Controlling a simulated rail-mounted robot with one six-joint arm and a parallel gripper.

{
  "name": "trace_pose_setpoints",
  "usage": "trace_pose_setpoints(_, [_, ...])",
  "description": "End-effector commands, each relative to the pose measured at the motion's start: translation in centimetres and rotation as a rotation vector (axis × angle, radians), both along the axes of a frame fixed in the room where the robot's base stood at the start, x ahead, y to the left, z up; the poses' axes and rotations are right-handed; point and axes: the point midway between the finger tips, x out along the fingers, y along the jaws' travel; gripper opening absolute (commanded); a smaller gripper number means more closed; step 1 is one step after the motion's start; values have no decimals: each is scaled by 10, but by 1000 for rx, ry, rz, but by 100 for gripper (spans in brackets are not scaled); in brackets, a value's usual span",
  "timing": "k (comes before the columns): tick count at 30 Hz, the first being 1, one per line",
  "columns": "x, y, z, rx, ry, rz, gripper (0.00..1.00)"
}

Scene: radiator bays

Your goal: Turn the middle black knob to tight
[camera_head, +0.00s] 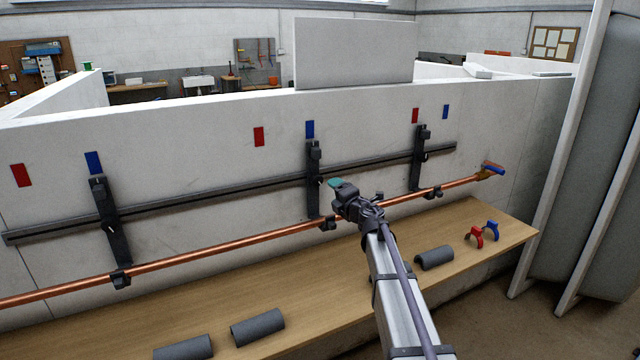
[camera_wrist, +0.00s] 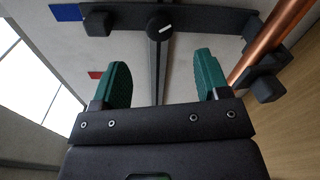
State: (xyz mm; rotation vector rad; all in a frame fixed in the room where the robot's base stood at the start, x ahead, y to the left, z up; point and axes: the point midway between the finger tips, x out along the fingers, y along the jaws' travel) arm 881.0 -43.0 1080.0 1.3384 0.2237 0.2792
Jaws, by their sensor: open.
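The middle black knob (camera_wrist: 159,27) is round with a white pointer line, and sits where the middle bracket (camera_head: 313,160) crosses the dark rail. In the wrist view its line lies nearly level, the right end slightly higher. In the head view the knob is mostly hidden by my gripper (camera_head: 340,184). In the wrist view my gripper (camera_wrist: 161,60) is open and empty, with two green fingers. The knob shows beyond the fingertips, roughly centred between them, and appears apart from them.
A copper pipe (camera_head: 220,244) runs below the rail (camera_head: 220,198), in clips. Left (camera_head: 110,220) and right (camera_head: 416,160) brackets flank the middle one. The wooden bench (camera_head: 330,280) bears grey half-shells (camera_head: 257,327) and red (camera_head: 475,238) and blue (camera_head: 491,231) clips.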

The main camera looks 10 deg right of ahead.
Motion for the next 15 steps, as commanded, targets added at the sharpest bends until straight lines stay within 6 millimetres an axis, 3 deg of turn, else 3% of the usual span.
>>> trace_pose_setpoints(3, [1,1,0,-524,-185,16,69])
trace_pose_setpoints(7, [1,4,0,-1020,-370,29,69])
trace_pose_setpoints(11, [0,5,0,-1301,-477,33,69])
trace_pose_setpoints(15, [0,5,0,-1377,-505,32,69])
